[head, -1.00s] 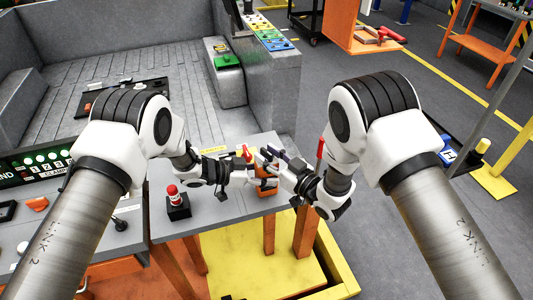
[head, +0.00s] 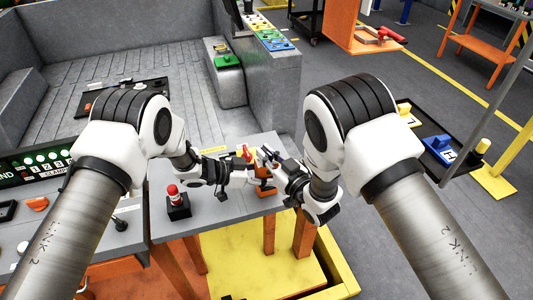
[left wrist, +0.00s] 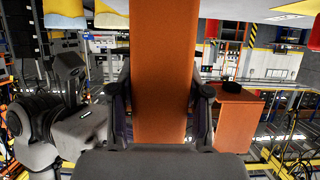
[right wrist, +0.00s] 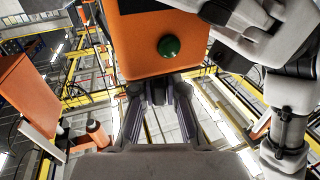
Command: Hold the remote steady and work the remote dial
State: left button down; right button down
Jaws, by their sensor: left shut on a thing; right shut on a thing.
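The orange remote (head: 266,188) is upright near the table's right end, partly covered by both grippers. My left gripper (head: 252,177) is shut on it from the left. In the left wrist view the remote's orange body (left wrist: 164,70) fills the space between the fingers. My right gripper (head: 272,166) is at the remote from the right. In the right wrist view, the remote's face (right wrist: 145,50) with a round green button (right wrist: 168,46) is just above my right fingers (right wrist: 160,97). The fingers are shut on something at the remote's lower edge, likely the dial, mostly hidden.
A red-topped button post on a black base (head: 177,203) stands left of the grippers on the grey table (head: 225,212). A yellow platform (head: 240,262) lies below. A dark tray with blue and yellow parts (head: 437,143) is at right.

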jog(key=c, duration=1.2)
grip_release()
jog(key=v, duration=1.2)
